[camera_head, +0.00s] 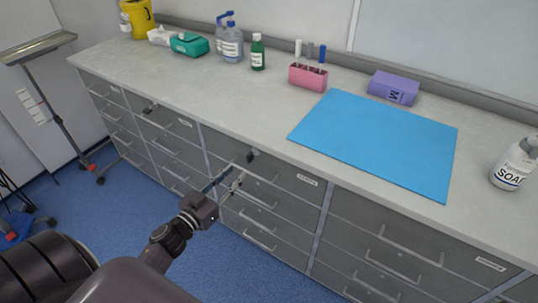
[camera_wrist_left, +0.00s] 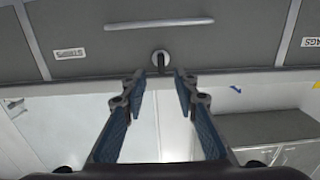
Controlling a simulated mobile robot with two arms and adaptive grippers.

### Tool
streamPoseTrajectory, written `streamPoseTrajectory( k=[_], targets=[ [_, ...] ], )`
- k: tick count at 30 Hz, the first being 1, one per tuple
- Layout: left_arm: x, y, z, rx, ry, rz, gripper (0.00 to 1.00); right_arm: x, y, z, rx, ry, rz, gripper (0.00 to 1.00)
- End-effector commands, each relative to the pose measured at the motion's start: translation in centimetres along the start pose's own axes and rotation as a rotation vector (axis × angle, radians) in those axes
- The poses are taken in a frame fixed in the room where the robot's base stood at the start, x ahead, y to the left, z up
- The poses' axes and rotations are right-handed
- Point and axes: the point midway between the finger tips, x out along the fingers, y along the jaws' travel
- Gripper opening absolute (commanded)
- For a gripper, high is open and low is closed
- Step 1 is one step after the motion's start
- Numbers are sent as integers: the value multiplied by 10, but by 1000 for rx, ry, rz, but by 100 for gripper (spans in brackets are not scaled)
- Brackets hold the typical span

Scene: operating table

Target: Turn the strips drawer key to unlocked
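The strips drawer key (camera_head: 252,155) sticks out near the top edge of a grey drawer front. In the left wrist view the key (camera_wrist_left: 160,61) sits in a round pale lock, its dark bow upright in the picture. The strips label (camera_wrist_left: 69,54) appears upside down to the left of the lock there. My left gripper (camera_head: 231,179) is in front of this drawer, below and left of the key. In the wrist view its fingertips (camera_wrist_left: 157,76) are apart, one on each side of the key's line, with nothing held. My right gripper is not in view.
The drawer handle (camera_wrist_left: 160,23) is close to the lock. Another key (camera_head: 148,108) is in a drawer farther left. On the counter (camera_head: 170,75) are a blue mat (camera_head: 380,135), a pink tube rack (camera_head: 307,77), bottles and boxes. Blue floor (camera_head: 260,265) is open below.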

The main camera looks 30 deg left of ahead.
Motion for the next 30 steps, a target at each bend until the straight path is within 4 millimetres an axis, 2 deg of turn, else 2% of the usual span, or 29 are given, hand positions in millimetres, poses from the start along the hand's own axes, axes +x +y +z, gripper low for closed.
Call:
streamPoseTrajectory(
  k=[3,7,13,21,30],
  targets=[
    [4,0,-13,3,21,11,28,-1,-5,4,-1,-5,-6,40],
    [17,1,-14,3,23,12,28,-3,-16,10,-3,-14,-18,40],
    [47,1,-15,1,23,11,28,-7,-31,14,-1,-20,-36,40],
    [74,1,-14,1,20,10,28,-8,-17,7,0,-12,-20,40],
    [79,2,-13,1,19,11,28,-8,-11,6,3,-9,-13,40]
  ],
)
